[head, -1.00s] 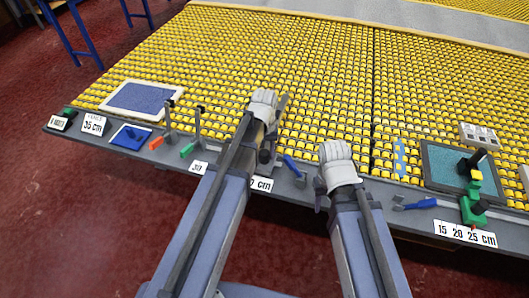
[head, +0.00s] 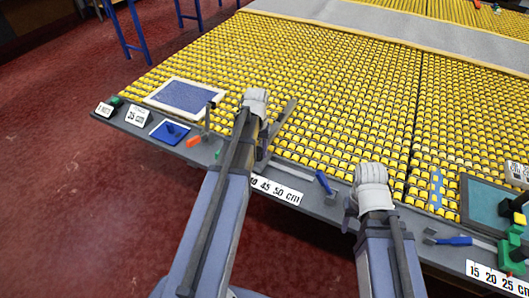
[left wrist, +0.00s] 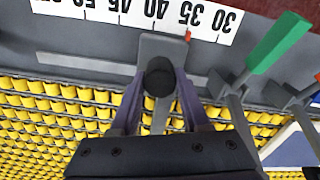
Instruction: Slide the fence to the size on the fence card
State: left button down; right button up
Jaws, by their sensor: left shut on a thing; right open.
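The fence (head: 284,122) is a grey plate with a long bar at the bench's front edge. In the left wrist view its round dark knob (left wrist: 160,77) sits between the fingers of my left gripper (left wrist: 160,92), shut on it. The fence's red pointer (left wrist: 187,36) is at about the 35 mark of the white scale (left wrist: 150,15). The fence card (head: 138,116) reads 35 cm and stands at the left. In the head view my left gripper (head: 258,125) partly hides the fence and the scale's low end. My right gripper (head: 371,182) is open and empty.
Left of the fence stand levers with orange (head: 193,142) and green handles (left wrist: 278,43), and a blue pad (head: 170,130). A second scale (head: 498,277) is at the right. Yellow rollers fill the bench behind.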

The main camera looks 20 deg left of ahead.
pick_arm(q)
jog(key=shift+c, duration=1.9)
grip_release()
jog(key=shift+r, duration=0.1)
notch_tip(320, 180, up, 8)
jog(key=p, duration=0.8)
jog(key=shift+f, duration=0.2)
